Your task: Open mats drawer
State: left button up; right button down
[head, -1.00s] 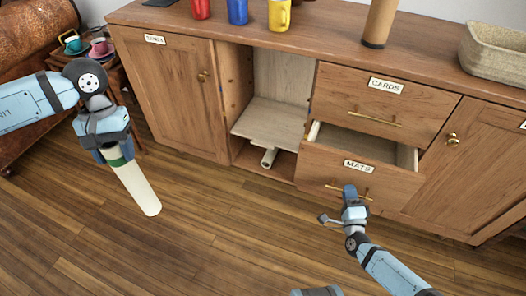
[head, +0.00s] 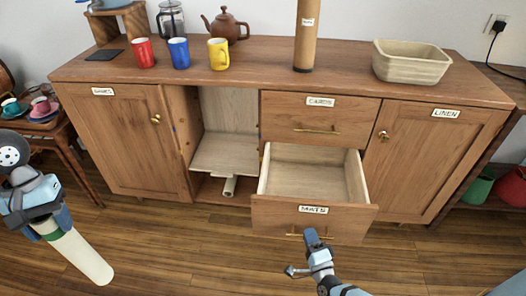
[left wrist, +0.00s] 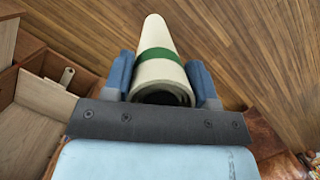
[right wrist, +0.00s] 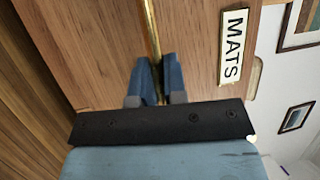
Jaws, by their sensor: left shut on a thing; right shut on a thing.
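The mats drawer (head: 283,217) stands pulled out of the sideboard, and its bare inside (head: 308,183) shows from above in the head view. Its MATS label (head: 313,209) is on the front, and it also shows in the right wrist view (right wrist: 233,46). My right gripper (head: 312,238) is shut on the drawer's brass handle (right wrist: 152,38). My left gripper (head: 50,222) is shut on a cream rolled mat (head: 82,257) with a green band (left wrist: 158,55), held over the floor left of the drawer.
The cards drawer (head: 318,122) above is shut. An open cubby (head: 228,125) to the left holds a shelf and another roll (head: 229,187). Mugs, a teapot (head: 226,24), a tall tube (head: 307,40) and a basket (head: 410,62) stand on top.

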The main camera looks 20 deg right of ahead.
jog(key=c, duration=1.2)
grip_release()
